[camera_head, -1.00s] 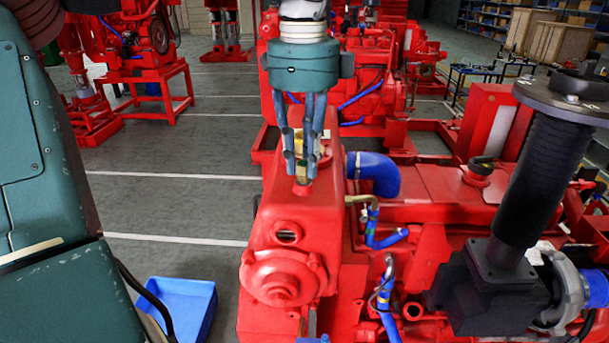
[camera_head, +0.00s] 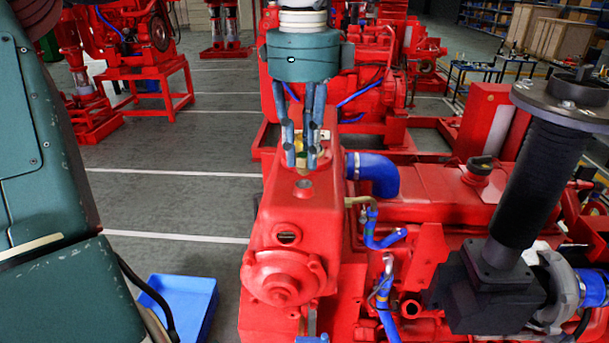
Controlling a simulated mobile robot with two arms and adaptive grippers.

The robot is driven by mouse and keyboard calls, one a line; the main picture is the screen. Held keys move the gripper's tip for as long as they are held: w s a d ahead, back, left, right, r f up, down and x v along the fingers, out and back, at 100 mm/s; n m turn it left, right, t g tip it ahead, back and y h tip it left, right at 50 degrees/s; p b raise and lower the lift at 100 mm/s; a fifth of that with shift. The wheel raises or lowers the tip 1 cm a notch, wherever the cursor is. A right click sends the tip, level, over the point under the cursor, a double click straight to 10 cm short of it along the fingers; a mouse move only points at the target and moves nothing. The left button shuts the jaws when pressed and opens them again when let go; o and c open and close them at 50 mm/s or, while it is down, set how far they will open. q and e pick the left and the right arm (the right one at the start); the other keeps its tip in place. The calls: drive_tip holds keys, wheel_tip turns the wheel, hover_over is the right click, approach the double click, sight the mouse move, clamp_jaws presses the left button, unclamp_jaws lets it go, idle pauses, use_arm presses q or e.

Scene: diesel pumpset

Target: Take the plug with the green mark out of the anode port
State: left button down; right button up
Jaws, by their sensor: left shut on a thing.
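My left gripper (camera_head: 300,156) hangs down from the top of the picture over the red tank of the near pumpset. Its blue-grey fingers are shut on a small brass-coloured plug (camera_head: 301,161), which is mostly hidden between the fingertips. A green mark on it is too small to tell. Below and slightly nearer, the round anode port (camera_head: 303,187) shows as an open hole in the tank's top face. The plug and fingertips appear above the port, apart from it. My right gripper is not in view.
The red tank (camera_head: 270,240) fills the middle. A blue hose elbow (camera_head: 376,172) and a tall black ribbed pipe (camera_head: 530,190) stand to the right. A blue tray (camera_head: 185,300) is at lower left.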

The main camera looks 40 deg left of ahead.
sight(303, 155)
use_arm(q)
drive_tip(key=shift+r+p, duration=0.45)
drive_tip(key=shift+r, duration=1.15)
